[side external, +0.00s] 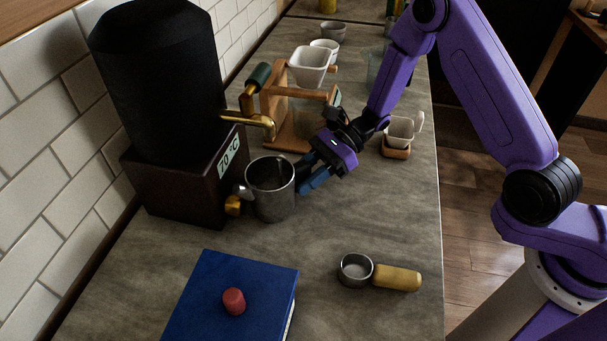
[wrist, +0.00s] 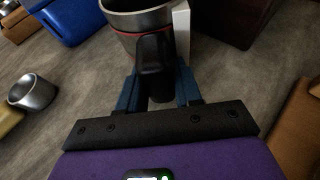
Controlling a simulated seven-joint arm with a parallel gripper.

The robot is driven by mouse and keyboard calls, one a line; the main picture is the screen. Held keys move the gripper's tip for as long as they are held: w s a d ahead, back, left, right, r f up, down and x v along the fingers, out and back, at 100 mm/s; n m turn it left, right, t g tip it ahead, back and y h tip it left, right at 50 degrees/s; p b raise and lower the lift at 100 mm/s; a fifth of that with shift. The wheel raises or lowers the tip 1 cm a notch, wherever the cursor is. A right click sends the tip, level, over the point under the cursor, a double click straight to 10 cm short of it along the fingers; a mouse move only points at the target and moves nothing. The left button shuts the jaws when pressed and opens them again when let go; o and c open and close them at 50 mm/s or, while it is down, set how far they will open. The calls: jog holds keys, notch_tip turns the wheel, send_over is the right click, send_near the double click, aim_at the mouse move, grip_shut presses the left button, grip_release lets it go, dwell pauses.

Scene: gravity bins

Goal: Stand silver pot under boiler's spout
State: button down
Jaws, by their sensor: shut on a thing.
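The silver pot (side external: 273,200) is upright in front of the boiler's dark base, its mouth facing up. In the wrist view the pot (wrist: 125,20) shows a black handle (wrist: 154,65) between the blue fingers of my gripper (wrist: 156,92). My gripper (side external: 306,178) is shut on this handle from the pot's right side. The boiler (side external: 160,85) is a black cylinder on a brown base with a temperature label. Its brass spout (side external: 250,120) juts right, its tip above the pot's mouth in the picture. I cannot tell whether the pot touches the counter or is exactly beneath the tip.
A blue book (side external: 215,290) with a red knob-like piece (side external: 233,301) lies in front. A small metal cup with a yellow handle (side external: 397,278) lies at right. A wooden stand (side external: 285,135) and white cups (side external: 311,66) are behind.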

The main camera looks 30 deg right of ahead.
jog(key=shift+f, duration=0.15)
jog(key=c, duration=0.7)
grip_release()
jog(key=shift+d, duration=0.1)
jog(key=shift+v, duration=3.7)
